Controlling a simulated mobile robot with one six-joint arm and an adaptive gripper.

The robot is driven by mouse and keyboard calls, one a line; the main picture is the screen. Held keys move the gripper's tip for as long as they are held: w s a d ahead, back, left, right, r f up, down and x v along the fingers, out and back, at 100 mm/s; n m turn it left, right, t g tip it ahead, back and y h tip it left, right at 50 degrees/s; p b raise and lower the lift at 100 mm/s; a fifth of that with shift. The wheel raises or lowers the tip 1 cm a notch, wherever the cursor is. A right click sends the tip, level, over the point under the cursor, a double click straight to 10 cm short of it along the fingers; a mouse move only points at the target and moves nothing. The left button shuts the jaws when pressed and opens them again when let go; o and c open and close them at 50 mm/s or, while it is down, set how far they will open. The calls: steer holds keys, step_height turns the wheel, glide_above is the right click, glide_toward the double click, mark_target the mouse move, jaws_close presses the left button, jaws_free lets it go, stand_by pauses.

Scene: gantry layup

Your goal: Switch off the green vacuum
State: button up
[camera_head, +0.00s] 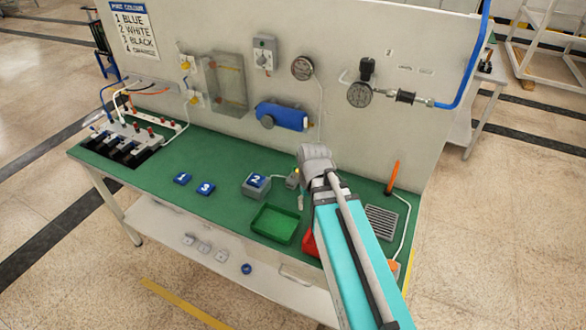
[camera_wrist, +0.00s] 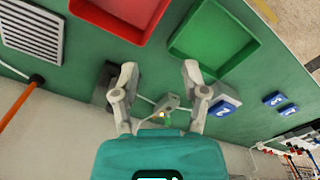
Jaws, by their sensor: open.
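My gripper (camera_wrist: 159,70) is open in the wrist view, fingers spread, with nothing held between the tips. A small grey box with a lit yellowish lamp (camera_wrist: 163,105) and a bit of green beside it shows between the fingers, nearer the palm in the picture. I cannot tell if the fingers touch it. In the head view, a small box with an orange-yellow light (camera_head: 292,179) stands on the bench just left of my arm. My arm hides the fingertips there. I cannot make out which item is the green vacuum or how its switch is set.
A green tray (camera_head: 254,234), a red tray (camera_wrist: 85,12) and a grey box labelled 2 (camera_head: 247,190) stand close by. A dark block (camera_wrist: 106,78) is beside the left finger. Gauges and a blue cylinder (camera_head: 283,116) hang on the back panel.

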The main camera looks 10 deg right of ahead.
mark_target(294, 166)
steer(key=w+r+m+p, duration=0.2)
steer(key=w, duration=1.1)
steer(key=w+r+m+p, duration=0.2)
steer(key=w+r, duration=0.1)
steer(key=w, duration=1)
steer(key=shift+d+p, duration=0.3)
steer(key=shift+p, duration=0.1)
steer(key=shift+f, duration=0.15)
step_height(294, 166, down, 15)
steer(key=b, duration=1.5)
steer(key=shift+w+a+f+b, duration=0.1)
steer(key=shift+b, duration=0.2)
jaws_close()
